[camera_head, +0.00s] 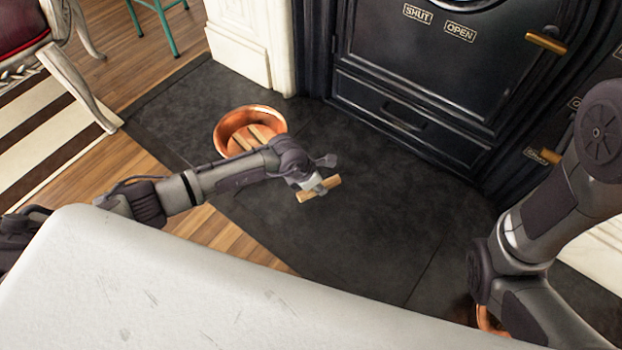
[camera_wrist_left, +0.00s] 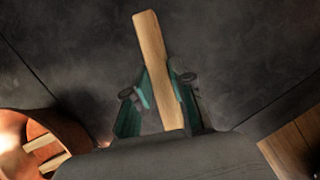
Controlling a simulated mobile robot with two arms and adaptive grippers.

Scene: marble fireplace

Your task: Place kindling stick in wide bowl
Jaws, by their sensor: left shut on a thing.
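A light wooden kindling stick (camera_head: 330,184) is held in my left gripper (camera_head: 318,187), above the dark hearth slab. In the left wrist view the stick (camera_wrist_left: 151,60) stands lengthwise between the two fingers of the gripper (camera_wrist_left: 158,88), which are shut on it. A wide copper bowl (camera_head: 226,116) sits on the slab left of and behind the gripper, with pieces of kindling inside. The bowl's rim also shows at the lower left of the left wrist view (camera_wrist_left: 75,130). My right arm is at the right, but its gripper is out of view.
A black stove (camera_head: 420,75) with a drawer and brass handles stands behind the slab (camera_head: 375,235). A white pillar (camera_head: 250,50) rises behind the bowl. Another copper object (camera_head: 487,322) is partly hidden by my right arm. A chair (camera_head: 60,45) stands at upper left.

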